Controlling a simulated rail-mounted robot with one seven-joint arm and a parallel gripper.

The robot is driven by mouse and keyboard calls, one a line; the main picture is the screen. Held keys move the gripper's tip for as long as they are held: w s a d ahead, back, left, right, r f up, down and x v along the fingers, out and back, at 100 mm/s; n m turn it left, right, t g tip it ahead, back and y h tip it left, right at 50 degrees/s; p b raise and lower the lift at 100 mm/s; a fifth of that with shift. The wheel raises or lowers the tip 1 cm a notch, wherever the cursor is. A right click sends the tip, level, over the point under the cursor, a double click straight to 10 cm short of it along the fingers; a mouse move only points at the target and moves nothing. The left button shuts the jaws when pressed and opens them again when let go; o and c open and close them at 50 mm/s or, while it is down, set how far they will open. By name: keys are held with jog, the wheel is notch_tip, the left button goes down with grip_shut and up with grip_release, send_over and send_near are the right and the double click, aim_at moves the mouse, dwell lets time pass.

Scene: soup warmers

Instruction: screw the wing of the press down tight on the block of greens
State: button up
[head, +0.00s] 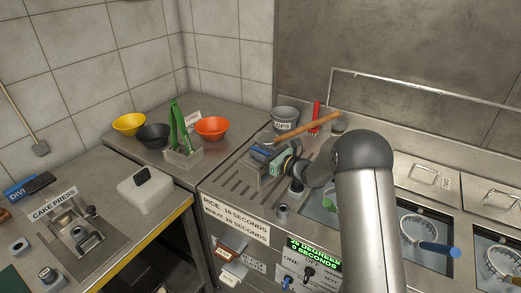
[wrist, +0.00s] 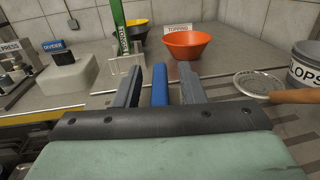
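No block of greens can be made out. The press's edge also shows at the far left of the wrist view (wrist: 14,76). My gripper (head: 264,153) is far to the right of the press, over the slotted drain area. In the wrist view my gripper (wrist: 160,82) has its fingers apart, with a blue upright piece (wrist: 160,86) between them and visible gaps on both sides.
A white block with a black handle (head: 147,192) stands right of the press. Yellow (head: 129,123), black (head: 153,136) and orange (head: 212,127) bowls and a green tool (head: 180,130) stand behind. A slops pot (head: 285,117) and wooden-handled strainer (head: 308,127) are near my gripper.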

jog(key=shift+w+a, duration=0.1)
grip_shut()
jog(key=shift+f+m+t+h+b, duration=0.2)
jog(key=shift+m+t+h+b, duration=0.1)
jog(key=shift+b, duration=0.75)
jog(key=shift+r+m+t+h+b, duration=0.1)
jog(key=shift+m+t+h+b, duration=0.2)
jog(key=shift+t, duration=0.1)
jog(key=shift+r, duration=0.1)
grip_release()
jog(key=shift+r, duration=0.1)
